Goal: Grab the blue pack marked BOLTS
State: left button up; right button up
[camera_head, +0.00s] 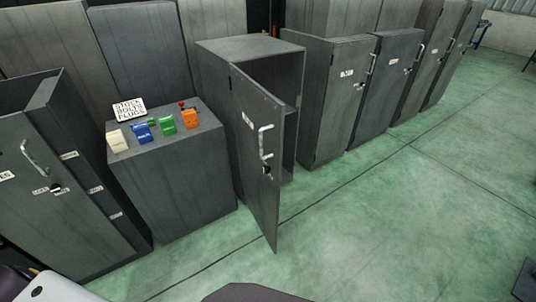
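A small blue pack (141,132) sits on top of a low dark grey cabinet (172,190) at the left. Its lettering is too small to read. It stands in a row between a white pack (117,140) on its left and a green pack (168,125) on its right. An orange pack (190,118) is at the right end. Neither of my grippers shows in the head view, and nothing touches the blue pack.
A tall cabinet with its door (258,150) swung open stands right of the low cabinet. Another locker (60,200) with a handle stands close on the left. More closed lockers (390,85) line the back right. The green floor (400,220) at the right is clear.

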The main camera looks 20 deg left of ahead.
aim_at(143, 132)
jog(key=u, duration=1.65)
